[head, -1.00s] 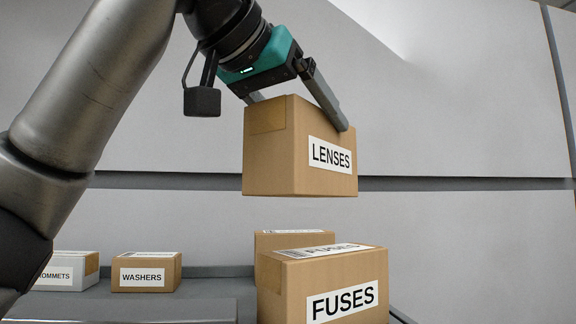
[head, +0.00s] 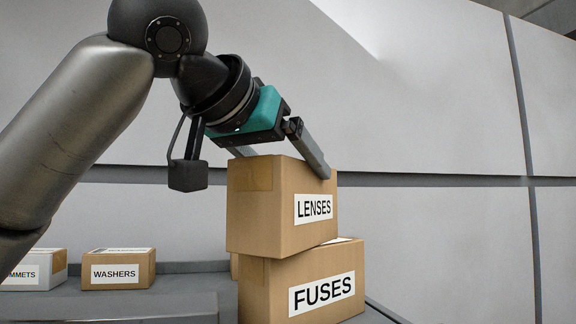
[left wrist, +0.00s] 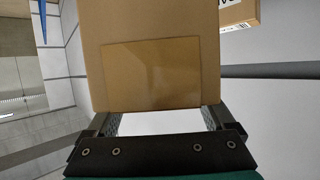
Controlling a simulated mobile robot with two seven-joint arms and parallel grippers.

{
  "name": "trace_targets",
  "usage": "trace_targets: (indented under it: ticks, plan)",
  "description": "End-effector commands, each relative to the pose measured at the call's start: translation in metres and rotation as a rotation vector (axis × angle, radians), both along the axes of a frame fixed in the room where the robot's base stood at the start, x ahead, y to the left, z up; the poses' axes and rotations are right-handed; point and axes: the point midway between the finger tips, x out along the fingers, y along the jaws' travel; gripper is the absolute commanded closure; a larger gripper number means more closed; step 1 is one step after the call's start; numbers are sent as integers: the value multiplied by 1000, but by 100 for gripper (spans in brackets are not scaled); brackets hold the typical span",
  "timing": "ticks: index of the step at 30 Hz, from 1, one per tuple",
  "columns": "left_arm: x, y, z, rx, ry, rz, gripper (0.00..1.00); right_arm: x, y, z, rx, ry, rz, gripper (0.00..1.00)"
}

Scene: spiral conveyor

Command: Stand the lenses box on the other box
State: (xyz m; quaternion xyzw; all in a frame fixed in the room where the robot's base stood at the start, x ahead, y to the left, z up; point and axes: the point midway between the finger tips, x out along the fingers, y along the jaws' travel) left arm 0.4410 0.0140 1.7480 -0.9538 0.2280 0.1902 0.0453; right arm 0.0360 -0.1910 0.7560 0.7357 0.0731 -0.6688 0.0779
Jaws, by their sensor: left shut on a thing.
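The lenses box (head: 268,212) is a brown carton with a white LENSES label. My left gripper (head: 283,165) is shut on its upper part from above. In the head view the lenses box is right over the fuses box (head: 300,288), turned slightly relative to it. Its lower edge overlaps the fuses box's top, and I cannot tell if they fully touch. A strip of the fuses box's top shows at the right. In the left wrist view the lenses box (left wrist: 150,30) fills the middle between the fingers. My right gripper is not in view.
A washers box (head: 118,270) and a partly cut-off grommets box (head: 35,270) stand on the grey surface at the left. Another brown box (head: 234,266) is mostly hidden behind the stack. A grey wall stands behind.

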Motion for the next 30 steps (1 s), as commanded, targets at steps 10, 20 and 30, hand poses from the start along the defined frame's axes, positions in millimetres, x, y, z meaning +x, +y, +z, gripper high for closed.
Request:
trace_targets:
  ticks: [10,20,30]
  plan:
    - [0,0,-1,1,1,1,0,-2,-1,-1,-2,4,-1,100]
    - [-28,15,14,-1,-5,1,0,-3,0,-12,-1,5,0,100]
    - [-85,43,41,-1,-3,0,0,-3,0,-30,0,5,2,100]
